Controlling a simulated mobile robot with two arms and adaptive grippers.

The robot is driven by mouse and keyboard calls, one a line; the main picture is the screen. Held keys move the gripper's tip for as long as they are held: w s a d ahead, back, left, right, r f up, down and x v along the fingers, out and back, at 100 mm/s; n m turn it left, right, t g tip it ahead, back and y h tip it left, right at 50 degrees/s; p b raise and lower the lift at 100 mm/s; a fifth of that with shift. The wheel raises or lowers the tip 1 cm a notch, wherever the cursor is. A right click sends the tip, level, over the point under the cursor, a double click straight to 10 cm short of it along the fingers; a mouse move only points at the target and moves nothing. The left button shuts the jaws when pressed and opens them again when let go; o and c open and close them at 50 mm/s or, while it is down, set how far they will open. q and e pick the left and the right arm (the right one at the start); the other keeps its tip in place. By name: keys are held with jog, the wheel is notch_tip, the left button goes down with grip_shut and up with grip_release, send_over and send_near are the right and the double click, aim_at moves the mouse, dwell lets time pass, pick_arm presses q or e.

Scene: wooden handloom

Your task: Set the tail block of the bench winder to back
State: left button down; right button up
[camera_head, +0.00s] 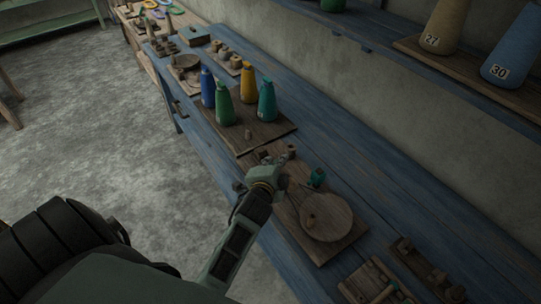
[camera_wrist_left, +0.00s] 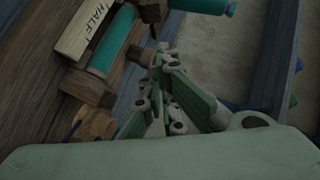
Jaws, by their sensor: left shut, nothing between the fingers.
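The bench winder is a wooden board (camera_head: 333,246) with a large round wooden wheel (camera_head: 326,215), lying on the blue bench. A small green bobbin (camera_head: 316,177) stands by the wheel. Small wooden blocks (camera_head: 264,154) sit at the board's far end; I cannot tell surely which is the tail block. My left gripper (camera_head: 286,157) is over that end, close to the blocks. In the left wrist view its shut fingers (camera_wrist_left: 160,62) are near a brown wooden piece (camera_wrist_left: 138,56) beside a teal cylinder (camera_wrist_left: 110,42); contact is unclear. My right gripper is out of view.
A wooden board (camera_head: 272,133) with blue, yellow, green and teal cones stands just beyond the winder. A block marked HALF (camera_wrist_left: 88,27) lies beside the teal cylinder. A wooden rack (camera_head: 368,281) lies at the near end. A shelf (camera_head: 470,72) holds large numbered cones above.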

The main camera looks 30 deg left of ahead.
aim_at(265, 151)
pick_arm(q)
jog(key=shift+w+a+f+p, duration=0.2)
jog(key=shift+w+a+f, duration=0.2)
jog(key=shift+w+a, duration=0.25)
jog(key=shift+w+a+f+p, duration=0.15)
jog(key=shift+w+a+f, duration=0.2)
jog(key=shift+w+a, duration=0.25)
jog(key=shift+w+a+f, duration=0.15)
jog(key=shift+a+f, duration=0.3)
jog(key=shift+a, duration=0.15)
jog(key=shift+w+a, duration=0.3)
jog(key=shift+a, duration=0.45)
jog(key=shift+w+a, duration=0.25)
jog(key=shift+a, duration=0.45)
